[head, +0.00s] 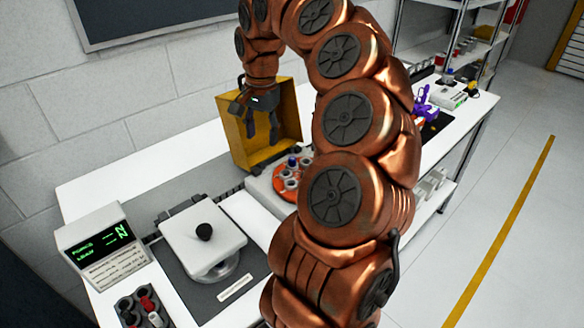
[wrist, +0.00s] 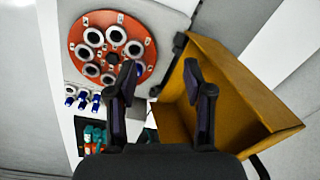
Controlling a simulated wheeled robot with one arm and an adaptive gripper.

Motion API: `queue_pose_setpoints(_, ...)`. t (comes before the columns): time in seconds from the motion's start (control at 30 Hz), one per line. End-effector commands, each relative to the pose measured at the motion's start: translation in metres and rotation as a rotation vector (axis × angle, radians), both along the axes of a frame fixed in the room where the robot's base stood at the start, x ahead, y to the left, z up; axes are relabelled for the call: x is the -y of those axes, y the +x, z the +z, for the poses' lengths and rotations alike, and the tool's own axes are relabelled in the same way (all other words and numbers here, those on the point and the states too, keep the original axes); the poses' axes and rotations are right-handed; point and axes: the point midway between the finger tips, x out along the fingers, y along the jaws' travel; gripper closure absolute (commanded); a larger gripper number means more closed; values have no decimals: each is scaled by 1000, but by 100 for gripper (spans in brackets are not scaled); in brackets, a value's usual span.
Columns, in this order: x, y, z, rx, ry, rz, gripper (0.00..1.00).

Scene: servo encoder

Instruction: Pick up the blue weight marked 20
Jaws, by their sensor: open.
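My gripper (head: 262,132) is open and empty, in front of the yellow open-fronted box; its two fingers also show apart in the wrist view (wrist: 160,75). A small blue piece (head: 291,161) stands on the orange round plate (head: 279,186), partly hidden by my arm. In the wrist view, the orange plate (wrist: 72,50) carries several white-rimmed rings and a small blue spot (wrist: 86,21) at its edge. Several small blue-ended pieces (wrist: 83,100) lie in a row beside the plate. No number 20 is readable on any of them, so I cannot tell which is the named weight.
The yellow box (head: 235,130) stands close behind my gripper. A white device with a black knob (head: 204,232), a green-lit display (head: 100,246) and a dark rack (head: 128,312) with red and grey pieces occupy the left bench. My arm hides the middle.

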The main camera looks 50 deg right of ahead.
Motion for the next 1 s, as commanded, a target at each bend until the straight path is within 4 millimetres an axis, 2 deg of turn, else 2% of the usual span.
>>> queue_pose_setpoints(0.03, 21, -1, -11, -7, 4, -87, 49)
queue_pose_setpoints(0.1, 45, -6, -21, -22, 6, -191, 49)
queue_pose_setpoints(0.2, 70, -14, -31, -38, 9, -307, 49)
queue_pose_setpoints(0.3, 85, -20, -38, -51, 7, -377, 49)
queue_pose_setpoints(0.47, 93, -25, -46, -59, 6, -413, 49)
queue_pose_setpoints(0.87, 90, -22, -73, -58, 8, -408, 49)
queue_pose_setpoints(1.0, 88, -19, -89, -58, 9, -407, 49)
